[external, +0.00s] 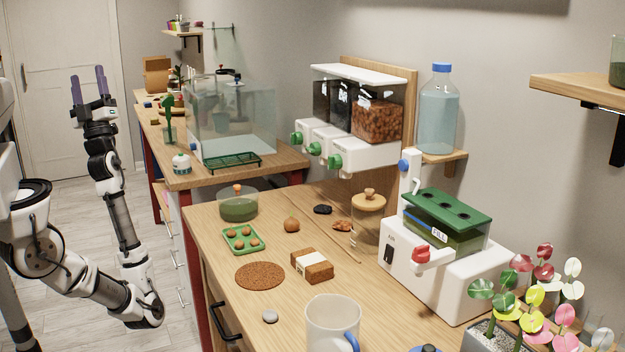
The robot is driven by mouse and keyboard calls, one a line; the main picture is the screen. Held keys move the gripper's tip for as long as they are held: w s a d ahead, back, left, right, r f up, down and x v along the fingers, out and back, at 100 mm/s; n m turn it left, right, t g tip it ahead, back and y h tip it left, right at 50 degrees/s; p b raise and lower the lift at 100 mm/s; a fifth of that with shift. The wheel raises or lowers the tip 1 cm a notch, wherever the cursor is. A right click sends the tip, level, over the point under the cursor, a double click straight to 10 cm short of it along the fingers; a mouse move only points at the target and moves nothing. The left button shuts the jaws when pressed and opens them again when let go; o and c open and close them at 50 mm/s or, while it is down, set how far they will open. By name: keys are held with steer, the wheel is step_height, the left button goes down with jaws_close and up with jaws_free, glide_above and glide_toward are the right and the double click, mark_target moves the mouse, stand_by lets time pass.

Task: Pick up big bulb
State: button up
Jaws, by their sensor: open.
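A round brown bulb (291,225) sits on the wooden counter, larger than the several small brown bulbs (241,239) in the green tray (229,245) to its left. It stands apart from the objects around it. My gripper (89,84) is at the upper left, well away from the counter's bulbs. Its two purple fingers point up and are spread apart, with nothing between them.
Near the bulb are a lidded green bowl (239,206), a dark stone (322,209), a wrapped brown block (312,266), a cork mat (260,276) and a wooden-lidded glass jar (368,222). A white mug (333,322) and a white machine (440,268) stand nearer the camera.

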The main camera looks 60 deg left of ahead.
steer(key=w+a+f+m+t+h, duration=0.1)
steer(key=w+a+m+t+h, duration=0.25)
steer(key=w+t, duration=0.45)
steer(key=w+a+f+m+t+h, duration=0.1)
steer(key=w+a+m+t+h, duration=0.15)
steer(key=w+m+t, duration=0.35)
steer(key=w+f+m+t+h+p, duration=0.15)
steer(key=w+t+h, duration=0.3)
steer(key=w, duration=0.55)
steer(key=m+g+h+b, duration=0.2)
steer(key=m+g+h, duration=0.95)
steer(key=h, duration=0.75)
glide_above(290, 218)
steer(key=s, duration=0.1)
steer(key=f, duration=2.9)
steer(key=shift+s+d+f, duration=0.15)
steer(key=shift+d+f, duration=0.1)
steer(key=shift+f, duration=0.1)
steer(key=shift+p+x, duration=0.8)
steer(key=shift+x, duration=2)
steer(key=shift+d, duration=0.1)
